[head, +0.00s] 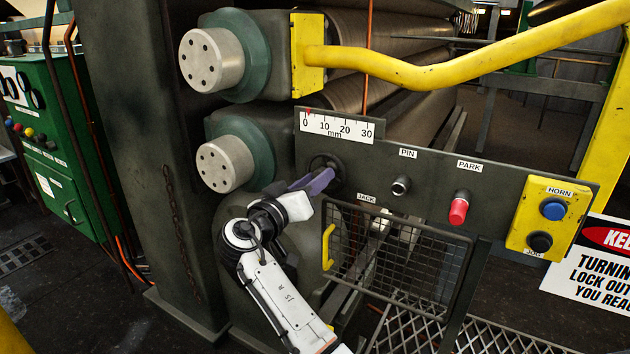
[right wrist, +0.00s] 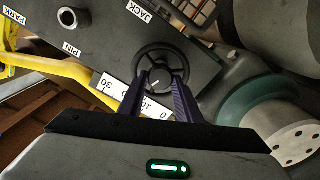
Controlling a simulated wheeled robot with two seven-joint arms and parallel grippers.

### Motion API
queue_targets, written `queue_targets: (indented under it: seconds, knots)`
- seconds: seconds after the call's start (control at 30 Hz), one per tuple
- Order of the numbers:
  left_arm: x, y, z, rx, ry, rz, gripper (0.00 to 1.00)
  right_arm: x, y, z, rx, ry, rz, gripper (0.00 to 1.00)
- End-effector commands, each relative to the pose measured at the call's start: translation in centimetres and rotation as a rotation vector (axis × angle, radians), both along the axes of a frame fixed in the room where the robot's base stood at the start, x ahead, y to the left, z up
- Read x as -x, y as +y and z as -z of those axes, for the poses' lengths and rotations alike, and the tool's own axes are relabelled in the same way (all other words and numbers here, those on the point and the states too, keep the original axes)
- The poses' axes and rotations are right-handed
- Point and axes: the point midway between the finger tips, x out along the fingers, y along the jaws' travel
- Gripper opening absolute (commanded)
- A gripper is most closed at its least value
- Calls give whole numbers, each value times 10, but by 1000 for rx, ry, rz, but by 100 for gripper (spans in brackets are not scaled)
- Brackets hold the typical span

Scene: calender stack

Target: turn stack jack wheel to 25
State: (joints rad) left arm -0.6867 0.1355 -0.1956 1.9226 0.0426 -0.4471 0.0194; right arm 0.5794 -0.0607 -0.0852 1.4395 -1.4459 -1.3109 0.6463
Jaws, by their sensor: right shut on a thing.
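The jack wheel (head: 326,162) is a small dark handwheel on the grey panel, above the JACK label (head: 366,198). In the right wrist view the wheel (right wrist: 163,57) shows its round rim and a hub with a pale mark. My right gripper (head: 320,181) is shut on the wheel; its purple fingers (right wrist: 161,82) grip either side of the hub. The fingers partly hide the wheel in the head view. The mm scale (head: 338,127) above runs from 0 to 30, with a red pointer (head: 308,112) close to 0. My left gripper is not in view.
Right of the wheel are the PIN knob (head: 401,186), the red PARK knob (head: 459,208) and a yellow HORN/JOG box (head: 551,219). A mesh guard (head: 400,257) hangs below. A yellow rail (head: 440,76) crosses above. Roll ends (head: 224,163) stand out at left.

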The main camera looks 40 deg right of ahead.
Motion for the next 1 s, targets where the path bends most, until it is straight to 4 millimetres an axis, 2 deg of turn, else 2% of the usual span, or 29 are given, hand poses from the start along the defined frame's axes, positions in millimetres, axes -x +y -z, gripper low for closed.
queue_targets:
  seconds: [0.07, 0.1, 0.17, 0.2, 0.57, 0.8, 1.0]
  knots:
    - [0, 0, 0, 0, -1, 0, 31, 0, 0, -1, 0, -2, 0, 9]
    - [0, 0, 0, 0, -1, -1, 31, 0, 0, -1, 0, -2, 0, 38]
    - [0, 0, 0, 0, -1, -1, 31, 0, 0, -1, 0, -2, 0, 48]
    - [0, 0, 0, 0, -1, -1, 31, 0, 0, -1, 0, -2, 0, 50]
    - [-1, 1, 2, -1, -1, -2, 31, 2, 6, 1, -2, -2, -2, 50]
    - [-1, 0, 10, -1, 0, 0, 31, 18, 46, 3, -3, -3, -4, 50]
    - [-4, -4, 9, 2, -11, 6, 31, 32, 79, 2, -2, -1, -3, 50]
